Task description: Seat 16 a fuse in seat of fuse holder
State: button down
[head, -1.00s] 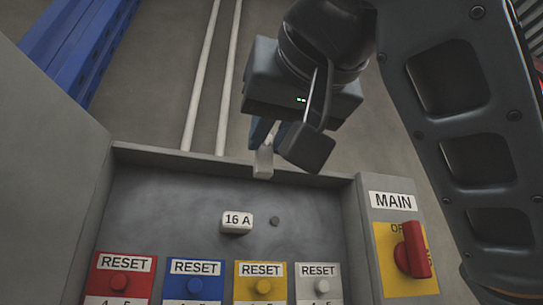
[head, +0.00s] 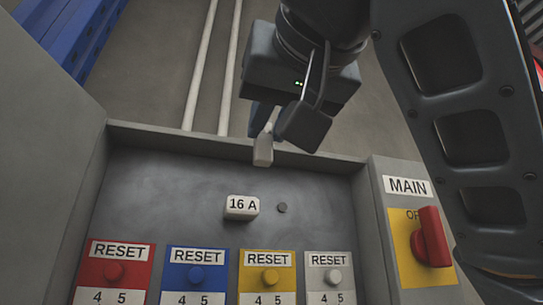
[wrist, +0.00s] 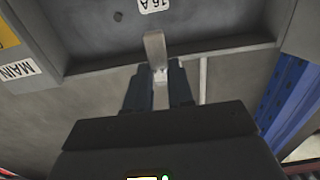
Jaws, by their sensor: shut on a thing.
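My gripper (head: 274,128) is shut on a small pale grey block (head: 263,151), which I take to be the fuse. The block juts out past the fingertips, in front of the far rim of the grey box. In the wrist view my gripper (wrist: 161,80) has the block (wrist: 155,47) between its two dark fingers. A white block marked 16 A (head: 242,206) stands on the box's back panel, below the held block; part of it also shows in the wrist view (wrist: 156,4). I cannot make out an open fuse seat.
A small dark round spot (head: 282,207) is right of the 16 A block. Red (head: 113,271), blue (head: 197,274), yellow (head: 270,276) and white (head: 333,276) RESET buttons line the front. A red MAIN switch (head: 431,237) is at the right.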

aim_at(259, 160)
jog(key=x, duration=1.3)
jog(key=shift+w+f, duration=0.25)
jog(key=shift+f+b, duration=0.5)
jog(key=shift+f, duration=0.5)
dwell(0.5)
jog(key=c, duration=0.9)
grip_release()
jog(key=b+v, duration=0.2)
jog(key=v, duration=0.6)
